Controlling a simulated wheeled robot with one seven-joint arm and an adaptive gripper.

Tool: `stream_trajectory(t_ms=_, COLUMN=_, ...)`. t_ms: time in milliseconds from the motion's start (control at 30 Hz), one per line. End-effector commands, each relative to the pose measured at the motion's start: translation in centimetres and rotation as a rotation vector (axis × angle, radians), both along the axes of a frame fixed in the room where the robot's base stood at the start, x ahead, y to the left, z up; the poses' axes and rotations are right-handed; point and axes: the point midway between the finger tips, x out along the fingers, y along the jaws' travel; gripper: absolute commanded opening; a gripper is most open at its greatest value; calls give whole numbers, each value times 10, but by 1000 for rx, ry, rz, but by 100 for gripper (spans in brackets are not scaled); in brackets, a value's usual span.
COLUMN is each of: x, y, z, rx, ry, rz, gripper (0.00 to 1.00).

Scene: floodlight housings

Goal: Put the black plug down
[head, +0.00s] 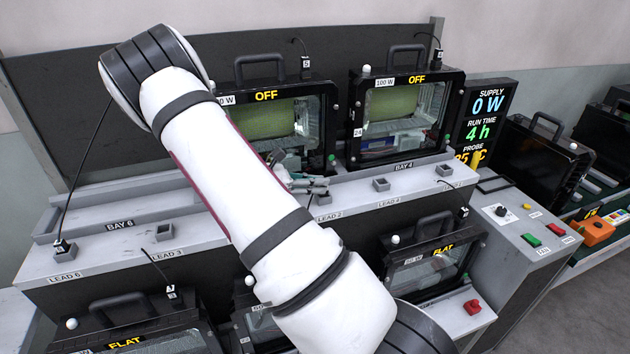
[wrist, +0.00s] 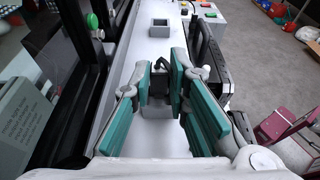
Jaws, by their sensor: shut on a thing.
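My gripper (wrist: 160,82) is shut on a small black plug (wrist: 159,70), which sits between the teal finger pads in the wrist view. A grey square holder (wrist: 156,109) stands on the pale ledge at the fingertips, close to the plug. I cannot tell whether the plug is inside it or just apart from it. In the head view my gripper (head: 312,185) is low over the ledge (head: 345,196) near the LEAD 2 label, partly behind my arm. The plug is too small and covered there to make out clearly.
An empty grey holder (head: 381,184) stands on the ledge to the right; in the wrist view, an empty holder (wrist: 160,28) lies farther along. Floodlight housings (head: 405,110) reading OFF stand behind the ledge. Another housing (head: 430,262) stands below in front. A control box (head: 530,235) is at right.

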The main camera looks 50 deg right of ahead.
Motion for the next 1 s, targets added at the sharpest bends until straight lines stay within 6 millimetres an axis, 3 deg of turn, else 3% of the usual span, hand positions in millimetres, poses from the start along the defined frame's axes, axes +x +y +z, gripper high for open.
stream_trajectory(t_ms=33, x=0, y=0, z=0, rx=0, ry=0, rz=0, gripper=0)
stream_trajectory(t_ms=67, x=0, y=0, z=0, rx=0, ry=0, rz=0, gripper=18)
stream_trajectory(t_ms=100, x=0, y=0, z=0, rx=0, ry=-1, rz=0, gripper=27)
stream_trajectory(t_ms=167, x=0, y=0, z=0, rx=0, ry=-1, rz=0, gripper=36)
stream_trajectory(t_ms=467, x=0, y=0, z=2, rx=0, ry=-1, rz=0, gripper=36)
stream_trajectory(t_ms=633, x=0, y=1, z=16, rx=-1, ry=-4, rz=0, gripper=36)
stream_trajectory(t_ms=1000, x=43, y=65, z=34, rx=1, ry=-5, rz=3, gripper=36)
